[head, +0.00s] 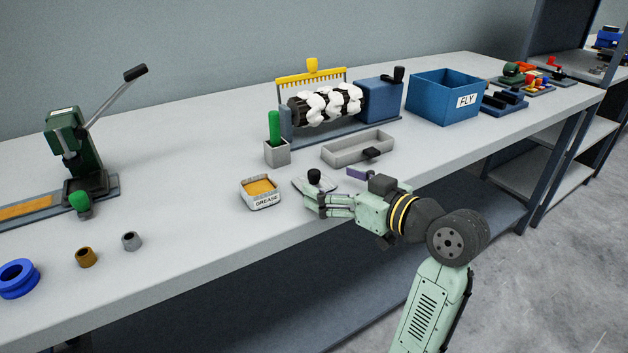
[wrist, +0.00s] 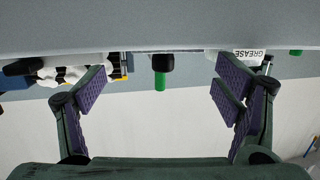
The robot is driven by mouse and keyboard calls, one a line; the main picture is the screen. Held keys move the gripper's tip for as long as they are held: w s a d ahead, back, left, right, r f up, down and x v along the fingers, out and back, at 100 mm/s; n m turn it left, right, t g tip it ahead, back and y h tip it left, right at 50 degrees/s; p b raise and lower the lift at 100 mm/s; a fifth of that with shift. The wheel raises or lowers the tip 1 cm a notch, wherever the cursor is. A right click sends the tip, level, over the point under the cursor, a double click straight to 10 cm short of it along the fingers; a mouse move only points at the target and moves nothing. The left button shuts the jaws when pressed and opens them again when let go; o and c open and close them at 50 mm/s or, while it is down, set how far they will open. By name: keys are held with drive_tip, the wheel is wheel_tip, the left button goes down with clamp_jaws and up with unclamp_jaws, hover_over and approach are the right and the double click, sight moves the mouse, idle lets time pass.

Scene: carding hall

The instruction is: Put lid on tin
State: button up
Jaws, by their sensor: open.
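The tin (head: 262,203) is a small open rectangular box labelled GREASE with orange-yellow contents. It stands on the bench left of the lid. The lid (head: 300,184) is a flat pale plate with a black knob (head: 314,176), lying on the bench, partly hidden by my gripper. My gripper (head: 328,187) is open and low at the bench's front edge, just right of the lid. In the wrist view, the black knob (wrist: 163,62) is centred between and beyond the purple-padded fingers (wrist: 163,82), with nothing held. Part of the tin (wrist: 248,54) shows behind the right finger.
A grey tray (head: 345,153) and a small pot (head: 277,153) with a green-handled tool stand behind the lid. Farther back are a carding roller (head: 325,105) and a blue FLY bin (head: 430,100). A green lever press (head: 75,150) stands left. The bench between press and tin is clear.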

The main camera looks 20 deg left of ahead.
sight(318, 177)
drive_tip(key=x, duration=0.2)
drive_tip(key=p+x, duration=0.1)
drive_tip(key=x, duration=0.1)
drive_tip(key=shift+a+r, duration=0.15)
drive_tip(key=shift+a, duration=0.25)
drive_tip(key=shift+w+a, duration=0.1)
drive_tip(key=shift+a, duration=0.15)
drive_tip(key=shift+c, duration=0.3)
drive_tip(key=c, duration=1.7)
